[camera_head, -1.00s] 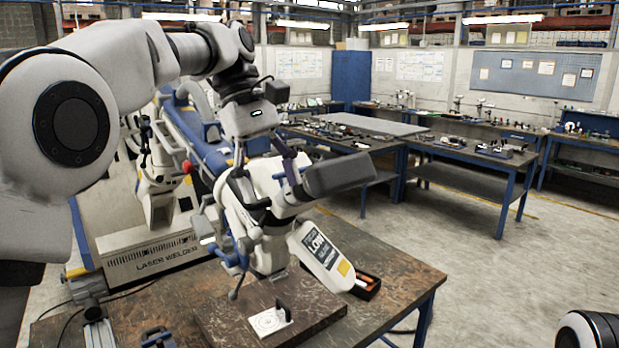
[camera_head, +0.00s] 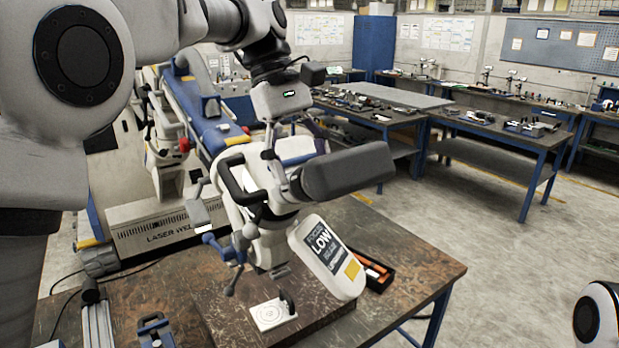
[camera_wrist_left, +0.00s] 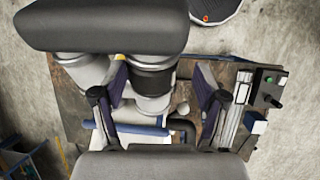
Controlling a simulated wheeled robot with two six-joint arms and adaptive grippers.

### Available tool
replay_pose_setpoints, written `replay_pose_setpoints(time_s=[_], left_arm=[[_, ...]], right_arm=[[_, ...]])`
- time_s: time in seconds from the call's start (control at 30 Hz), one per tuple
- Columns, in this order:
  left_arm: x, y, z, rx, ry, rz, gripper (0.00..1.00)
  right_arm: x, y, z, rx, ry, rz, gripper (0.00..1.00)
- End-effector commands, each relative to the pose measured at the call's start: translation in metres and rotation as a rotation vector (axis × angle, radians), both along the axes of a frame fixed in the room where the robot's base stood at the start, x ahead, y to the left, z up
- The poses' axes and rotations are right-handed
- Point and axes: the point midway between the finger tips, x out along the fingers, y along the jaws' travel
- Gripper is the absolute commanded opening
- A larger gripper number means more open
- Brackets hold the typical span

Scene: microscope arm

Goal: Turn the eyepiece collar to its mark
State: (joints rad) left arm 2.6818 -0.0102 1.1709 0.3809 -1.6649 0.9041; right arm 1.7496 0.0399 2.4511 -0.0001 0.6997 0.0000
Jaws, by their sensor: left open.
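The microscope's dark grey head block (camera_head: 348,172) stands over the bench, with white and black parts beside it. In the left wrist view the head block (camera_wrist_left: 100,25) crosses the top, and pale tubes come from under it. One tube bears a black ribbed collar (camera_wrist_left: 153,80), which looks like the eyepiece collar; I cannot make out its mark. My left gripper (camera_wrist_left: 163,88) is open, with one purple-padded finger on each side of this tube and visible gaps. In the head view this gripper (camera_head: 297,140) is just behind the head block, which partly hides it. My right gripper is out of view.
A white paddle labelled LOW (camera_head: 325,258) hangs at the microscope's front right, near a dark tray (camera_head: 378,275) with orange items. A black handle (camera_head: 236,180) sticks out at the left. The brown bench (camera_head: 410,262) is clear at its right corner.

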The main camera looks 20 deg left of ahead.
Motion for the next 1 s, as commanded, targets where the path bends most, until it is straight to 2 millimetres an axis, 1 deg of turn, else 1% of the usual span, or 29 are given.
replay_pose_setpoints(time_s=[0.03,0.1,0.2,0.43,0.47,0.5,0.57,1.0], left_arm=[[-0.003,-0.004,-0.009,0.002,0.012,-0.003,0.70],[-0.004,-0.008,-0.019,0.001,0.014,-0.002,0.70],[-0.006,-0.010,-0.027,0.000,0.013,-0.003,0.70],[-0.005,-0.011,-0.029,0.000,0.008,-0.002,0.70],[-0.005,-0.011,-0.029,0.000,0.008,-0.002,0.59],[-0.005,-0.011,-0.029,0.000,0.008,-0.002,0.45],[-0.005,-0.011,-0.028,0.000,0.008,-0.002,0.24],[-0.005,-0.010,-0.029,0.001,0.009,-0.001,0.24]], right_arm=[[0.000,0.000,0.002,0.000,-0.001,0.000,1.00],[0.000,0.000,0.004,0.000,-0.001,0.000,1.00],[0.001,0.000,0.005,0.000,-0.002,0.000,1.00],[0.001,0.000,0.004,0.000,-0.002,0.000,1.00],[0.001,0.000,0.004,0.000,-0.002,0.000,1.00],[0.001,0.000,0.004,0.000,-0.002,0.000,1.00],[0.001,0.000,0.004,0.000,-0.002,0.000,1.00],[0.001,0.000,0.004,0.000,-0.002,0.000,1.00]])
